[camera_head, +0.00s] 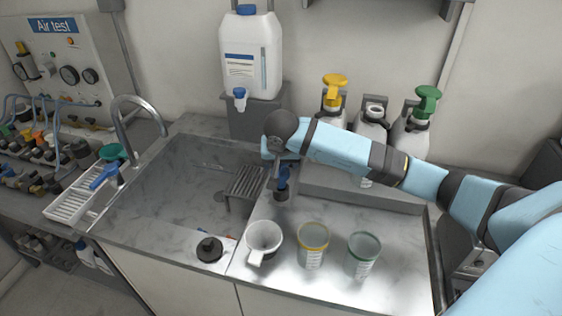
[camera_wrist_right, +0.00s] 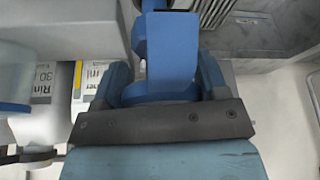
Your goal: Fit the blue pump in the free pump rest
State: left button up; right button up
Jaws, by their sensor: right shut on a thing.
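My right gripper (camera_head: 281,190) hangs over the counter just right of the sink in the head view. It is shut on the blue pump (camera_head: 283,174), which fills the space between the fingers in the right wrist view (camera_wrist_right: 168,50). The pump's lower end is hard to make out. Behind my right arm stand three grey-white bottles. The left one carries a yellow pump (camera_head: 334,92), and the right one a green pump (camera_head: 427,101). The middle bottle (camera_head: 374,112) has no coloured pump on top. I cannot clearly make out the free pump rest. My left gripper is out of view.
A white jug (camera_head: 263,241), a yellow-rimmed cup (camera_head: 313,246) and a green-rimmed cup (camera_head: 362,256) stand along the front counter. A white canister (camera_head: 250,55) stands behind my wrist. The sink (camera_head: 180,185), with its tall tap (camera_head: 122,120), lies left. Bare counter lies behind the cups.

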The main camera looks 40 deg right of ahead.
aim_at(281, 171)
jog(key=shift+f+b, duration=1)
jog(key=shift+f, duration=0.3)
jog(key=shift+f+b, duration=0.65)
jog(key=shift+f, duration=0.1)
jog(key=o, duration=1.3)
jog(key=shift+c, duration=0.2)
